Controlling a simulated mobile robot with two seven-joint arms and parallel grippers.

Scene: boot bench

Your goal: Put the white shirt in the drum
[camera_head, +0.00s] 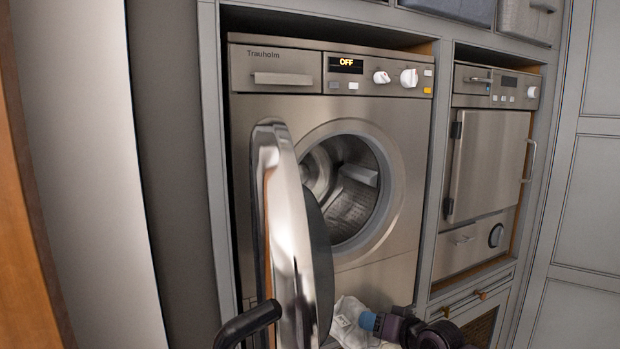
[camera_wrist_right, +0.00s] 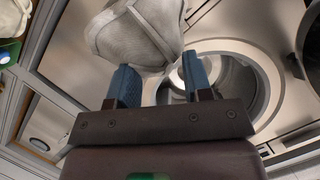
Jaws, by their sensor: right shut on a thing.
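The washing machine (camera_head: 290,110) has its round door (camera_head: 288,240) swung open, seen nearly edge-on at the front left. The drum (camera_head: 350,205) is visible through the open porthole; its lower left part is hidden by the door. My right gripper (camera_head: 372,322) is at the bottom of the head view, in front of and below the porthole. It is shut on the white shirt (camera_head: 347,318), which is bunched at its blue fingertips. In the right wrist view the shirt (camera_wrist_right: 135,38) hangs across the fingers (camera_wrist_right: 158,85), with the drum (camera_wrist_right: 235,82) behind. My left gripper is not in view.
A second appliance (camera_head: 487,165) with a closed square door stands at the right. The open door's rim is close to the left of the shirt. The washer display (camera_head: 346,64) reads OFF.

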